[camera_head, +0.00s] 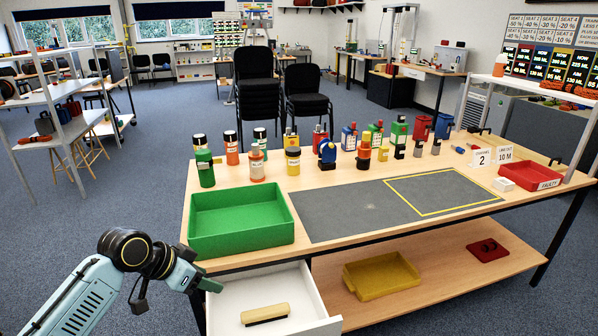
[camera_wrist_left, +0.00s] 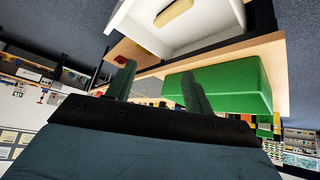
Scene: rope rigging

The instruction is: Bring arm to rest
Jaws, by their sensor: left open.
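My left arm comes in from the lower left in the head view. Its gripper (camera_head: 214,284) is beside the open white drawer (camera_head: 307,287), near its left wall and below the green tray (camera_head: 241,221). In the left wrist view the two fingers (camera_wrist_left: 159,68) stand apart with nothing between them. The drawer (camera_wrist_left: 222,18) and the green tray (camera_wrist_left: 232,84) show beyond the fingers. A tan block with a dark underside (camera_head: 265,314), perhaps a brush, lies in the drawer. My right gripper is in neither view.
The wooden table (camera_head: 343,178) carries several bottles and small containers along its back, a grey mat (camera_head: 345,209) with a yellow outline, and a red tray (camera_head: 528,177) at right. A yellow tray (camera_head: 381,276) sits on the lower shelf. Carpet left of the table is clear.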

